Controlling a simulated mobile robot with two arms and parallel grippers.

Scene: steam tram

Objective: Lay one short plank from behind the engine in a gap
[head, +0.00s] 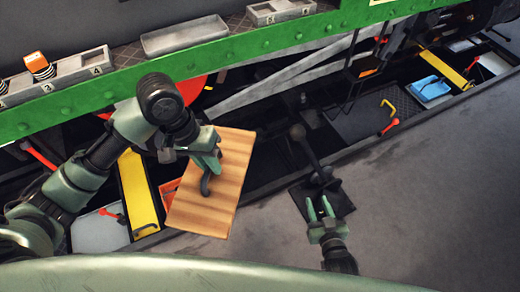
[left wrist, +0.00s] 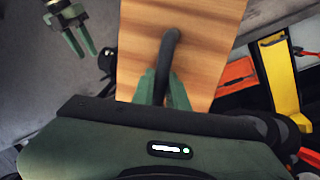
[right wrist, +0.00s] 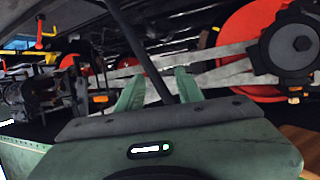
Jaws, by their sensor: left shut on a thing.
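A short wooden plank (head: 226,172), striped light and dark brown, is tilted in the head view over the dark trench beside the engine. It also shows in the left wrist view (left wrist: 200,45). My left gripper (head: 212,160) is shut on the plank's dark curved handle (head: 205,184). The plank's near edge overlaps the grey floor; whether it touches is unclear. My right gripper (head: 320,207) is open and empty above the floor, near a dark upright lever (head: 305,150). In the right wrist view a dark rod (right wrist: 140,45) runs behind its fingers. A dark gap (head: 270,165) lies right of the plank.
A yellow strip (head: 138,190) crosses the trench left of the plank, another (head: 443,67) at far right. A blue item (head: 430,88) and red-handled tools (head: 389,126) lie in the trench. The green engine beam (head: 180,75) bounds the far side. Grey floor (head: 420,190) is clear.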

